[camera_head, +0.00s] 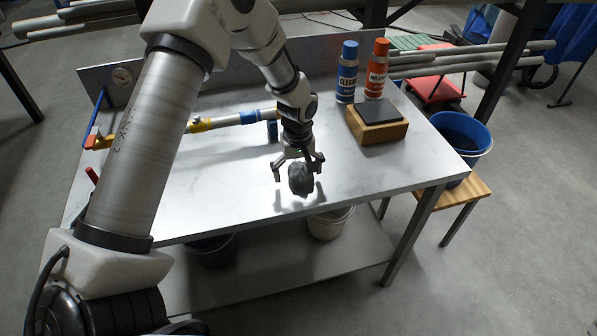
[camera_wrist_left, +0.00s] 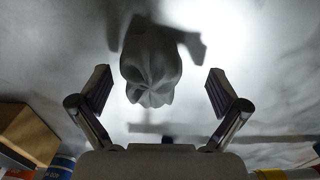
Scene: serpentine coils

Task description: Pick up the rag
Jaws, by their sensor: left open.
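The rag (camera_head: 300,179) is a dark grey crumpled bundle at the front part of the metal table (camera_head: 240,190). It also shows in the left wrist view (camera_wrist_left: 151,65), at the upper middle. My left gripper (camera_head: 298,168) is open just above and around the rag. In the left wrist view its two fingers (camera_wrist_left: 158,92) stand apart on either side of the rag, with a gap on each side. The fingers do not visibly touch the rag. My right gripper is not in view.
A wooden block with a dark top (camera_head: 377,122) stands to the right, with a blue bottle (camera_head: 347,75) and a red bottle (camera_head: 376,72) behind it. A pipe with yellow and blue bands (camera_head: 225,121) lies behind the gripper. A blue bucket (camera_head: 462,136) stands on a wooden stool.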

